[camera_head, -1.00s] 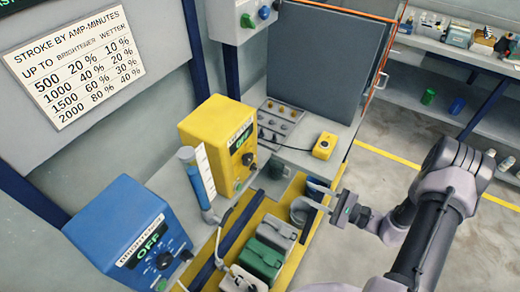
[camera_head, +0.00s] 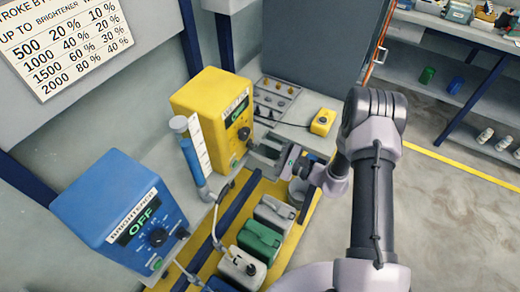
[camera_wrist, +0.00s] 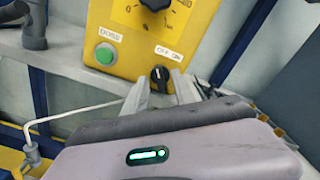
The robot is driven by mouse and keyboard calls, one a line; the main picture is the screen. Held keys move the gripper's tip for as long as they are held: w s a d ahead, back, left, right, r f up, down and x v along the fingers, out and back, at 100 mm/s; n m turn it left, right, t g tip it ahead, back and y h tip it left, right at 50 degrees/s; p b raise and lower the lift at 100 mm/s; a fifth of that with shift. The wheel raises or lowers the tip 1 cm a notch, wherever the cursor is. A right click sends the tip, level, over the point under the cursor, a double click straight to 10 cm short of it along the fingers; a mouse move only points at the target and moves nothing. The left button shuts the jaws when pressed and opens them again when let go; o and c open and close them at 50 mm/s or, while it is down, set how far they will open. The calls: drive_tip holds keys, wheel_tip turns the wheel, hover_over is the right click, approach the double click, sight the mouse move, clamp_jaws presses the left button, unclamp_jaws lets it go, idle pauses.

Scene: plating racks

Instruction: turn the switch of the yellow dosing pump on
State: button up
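The yellow dosing pump (camera_head: 205,98) stands on the bench in the head view, its front facing right. I cannot tell for sure which way the switch points. My gripper (camera_wrist: 159,88) is open, its two fingers just below and either side of the switch, with nothing between them. In the head view my gripper (camera_head: 266,155) is close to the pump's front.
A blue pump (camera_head: 112,212) showing "OFF" stands nearer on the left, with a clear measuring tube (camera_head: 193,160) between the pumps. Several canisters, including a green one (camera_head: 260,242), stand below. A small yellow box (camera_head: 322,121) lies on the bench behind my gripper.

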drive_tip(key=shift+c, duration=0.4)
clamp_jaws()
drive_tip(key=m+p, duration=0.1)
drive_tip(key=m, duration=0.5)
drive_tip(key=shift+m, duration=0.3)
drive_tip(key=m+p, duration=0.1)
drive_tip(key=m, duration=0.2)
drive_tip(key=shift+m, duration=0.3)
drive_tip(key=shift+m+p, duration=0.5)
drive_tip(key=shift+m, duration=1.3)
